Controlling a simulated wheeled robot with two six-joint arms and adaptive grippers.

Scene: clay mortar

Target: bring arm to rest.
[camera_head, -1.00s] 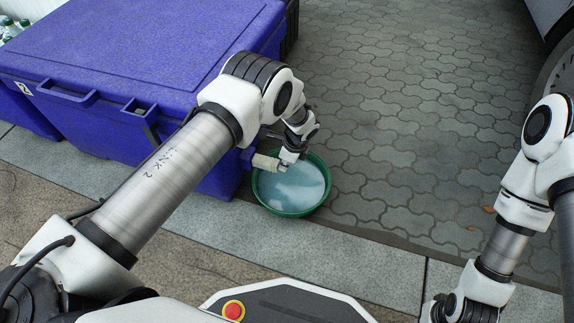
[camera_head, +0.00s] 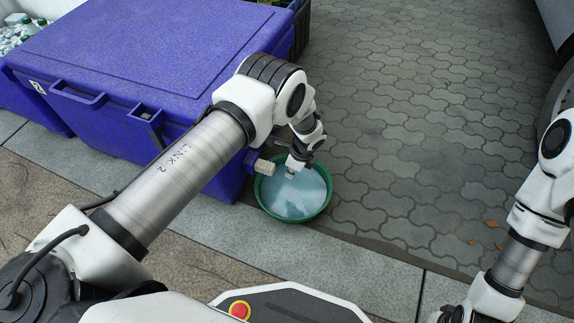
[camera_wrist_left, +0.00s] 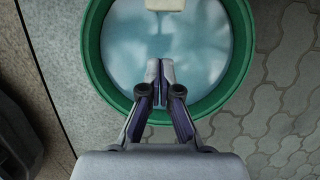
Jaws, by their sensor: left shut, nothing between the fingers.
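My left arm reaches in from the left in the head view, bent down at the wrist. My left gripper (camera_head: 290,175) hangs over a round green basin (camera_head: 328,201) of pale bluish liquid. In the left wrist view the fingers (camera_wrist_left: 160,68) are together, with nothing between them, over the basin (camera_wrist_left: 242,40). A pale tap-like piece (camera_head: 264,166) on the blue box (camera_head: 150,60) is left of the gripper, apart from it. It also shows at the top edge of the left wrist view (camera_wrist_left: 165,5). My right arm is at the right edge; its fingers are out of frame.
The blue box stands close beside my left arm. Grey paving (camera_head: 420,110) to the right of the basin is open. A vehicle wheel (camera_head: 560,100) shows at the right edge, and bottles (camera_head: 20,30) at the top left.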

